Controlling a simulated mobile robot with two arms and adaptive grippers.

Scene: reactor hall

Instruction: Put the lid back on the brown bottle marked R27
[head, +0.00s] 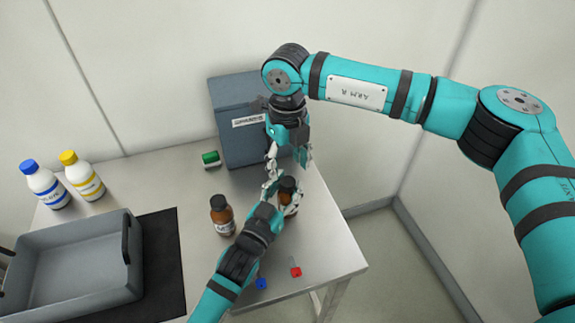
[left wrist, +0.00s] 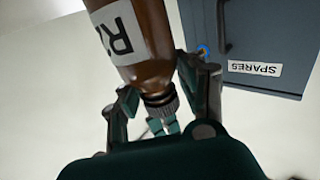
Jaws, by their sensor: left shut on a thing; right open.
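A brown bottle (head: 288,186) stands near the right edge of the table in the head view. In the left wrist view this bottle (left wrist: 148,45) shows a white label reading "R2", the rest cut off. A dark ribbed lid (left wrist: 160,104) shows at its neck; I cannot tell whether it is fully seated. My left gripper (head: 285,202) is shut on the bottle, its fingers on both sides of it in the left wrist view (left wrist: 163,98). My right gripper (head: 287,166) is open, pointing down just above the bottle's top.
Another brown bottle (head: 221,215) with a dark lid stands to the left. A grey SPARES box (head: 240,105) and a green object (head: 210,158) are behind. Small red (head: 296,271) and blue (head: 261,284) objects lie in front. White bottles and a grey tray (head: 75,275) are at left.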

